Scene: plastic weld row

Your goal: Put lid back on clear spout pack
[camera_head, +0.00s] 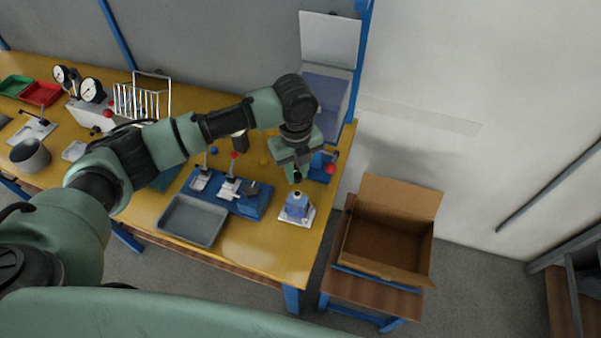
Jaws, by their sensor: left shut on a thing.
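The spout pack (296,208), a small bluish see-through container, stands upright on a white square plate (284,217) near the right end of the yellow bench. My left gripper (297,178) points down just above the pack's top, with a small gap seeming to show between them. It is shut on a small dark thing, which may be the lid; it is too small and shaded to tell. My right gripper is not in view.
A grey tray (193,220) and a blue fixture (253,207) with small clamps lie left of the pack. A red-knobbed blue device (322,168) stands close behind it. An open cardboard box (388,228) stands beyond the bench's right edge.

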